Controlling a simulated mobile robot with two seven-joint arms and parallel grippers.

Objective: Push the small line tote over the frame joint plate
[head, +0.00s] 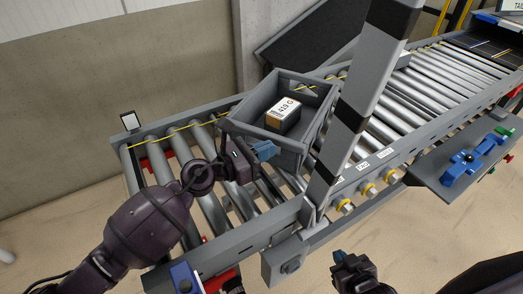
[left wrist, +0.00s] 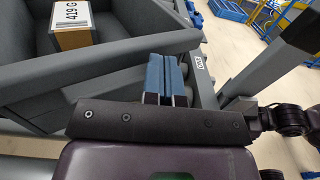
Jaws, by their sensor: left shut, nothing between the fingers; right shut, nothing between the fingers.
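The small line tote (head: 291,141) is an open grey box on the roller conveyor, left of a striped upright post; its wall also shows in the left wrist view (left wrist: 130,62). A small carton with a white label (head: 283,115) lies inside it. My left gripper (head: 268,151) is shut and empty, with its blue fingertips at the tote's near-left wall. I cannot tell whether they touch it. My right gripper (head: 340,258) is shut and empty, in front of the conveyor, away from the tote. I cannot make out the frame joint plate for certain; the post and tote may hide it.
The grey and black striped post (head: 362,100) rises from the conveyor's near rail close to the tote. Bare rollers (head: 405,105) continue to the upper right. A side shelf with blue fixtures (head: 463,165) juts out at the right. A wall stands behind.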

